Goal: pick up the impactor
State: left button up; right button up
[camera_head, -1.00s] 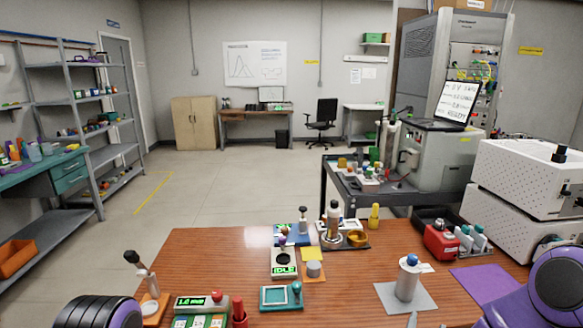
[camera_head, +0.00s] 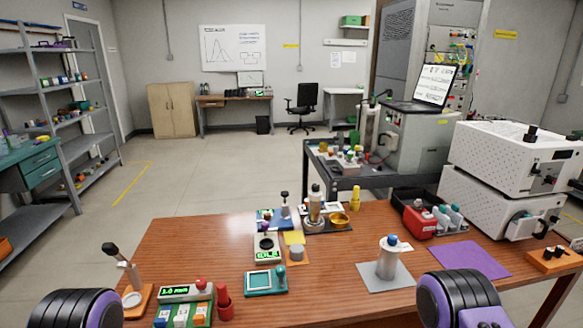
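A silver cylinder with a blue cap (camera_head: 387,258) stands upright on a grey mat (camera_head: 372,282) at the right of the wooden table. A second upright metal cylinder (camera_head: 315,207) stands on a dark tray (camera_head: 334,228) near the table's back, beside a gold-coloured dish (camera_head: 339,220). I cannot tell for certain which of these is the impactor. Nothing touches either cylinder. Only black-and-purple rounded parts of my arms show, at the bottom left and bottom right. The fingers of both grippers are out of view.
A teal-framed pad (camera_head: 266,283), a device reading IDLE (camera_head: 267,246), a red cylinder (camera_head: 224,303) and a joystick-like stand (camera_head: 125,272) occupy the table. A purple mat (camera_head: 470,259) lies bare at the right. White boxed instruments (camera_head: 515,155) stand beyond. The left-centre tabletop is clear.

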aim_at(388, 257)
jog(key=z, duration=0.25)
jog(key=k, duration=0.45)
jog(key=z, duration=1.2)
jog(key=i, duration=1)
jog(key=u, duration=0.35)
